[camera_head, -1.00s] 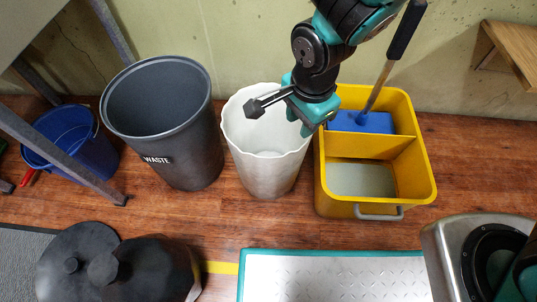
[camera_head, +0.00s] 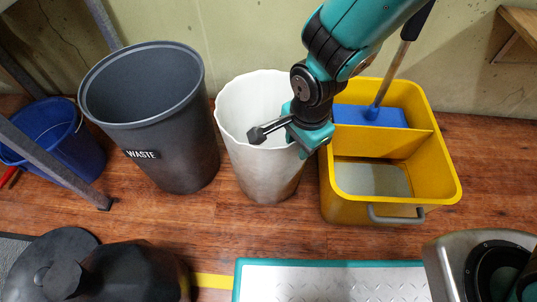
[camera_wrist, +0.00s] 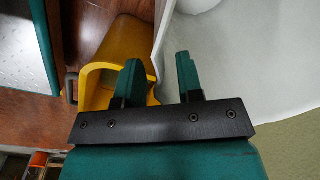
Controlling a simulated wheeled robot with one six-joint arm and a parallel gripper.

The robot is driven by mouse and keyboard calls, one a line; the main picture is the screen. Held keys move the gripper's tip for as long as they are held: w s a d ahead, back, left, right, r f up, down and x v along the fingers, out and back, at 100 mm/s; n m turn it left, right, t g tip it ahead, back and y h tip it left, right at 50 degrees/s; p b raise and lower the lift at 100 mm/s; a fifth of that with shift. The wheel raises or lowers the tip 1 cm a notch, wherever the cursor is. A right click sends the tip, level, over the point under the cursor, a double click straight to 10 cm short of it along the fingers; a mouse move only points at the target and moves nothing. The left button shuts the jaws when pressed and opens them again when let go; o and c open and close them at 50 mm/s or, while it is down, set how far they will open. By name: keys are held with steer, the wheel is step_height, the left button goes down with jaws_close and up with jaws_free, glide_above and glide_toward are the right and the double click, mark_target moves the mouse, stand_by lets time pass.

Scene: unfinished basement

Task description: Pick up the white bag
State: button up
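The white bag (camera_head: 262,172) stands upright and open on the floor, tall with a wavy rim, between the grey waste bin and the yellow mop bucket. My gripper (camera_head: 298,134) is at the right side of its rim in the head view. In the wrist view my gripper (camera_wrist: 158,70) is open, with its two teal fingers apart. The white bag (camera_wrist: 240,60) fills the right of that view, and its edge runs down toward the gap between the fingers. I cannot tell whether the fingers touch it.
The grey waste bin (camera_head: 175,160) stands close on the left. The yellow mop bucket (camera_head: 335,200) with a mop handle (camera_head: 392,75) stands close on the right. A teal-edged metal platform (camera_head: 330,285) lies in front. A blue bucket (camera_head: 75,150) is far left.

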steer(key=shift+f, duration=0.9)
steer(key=shift+r, duration=0.1)
jaws_close()
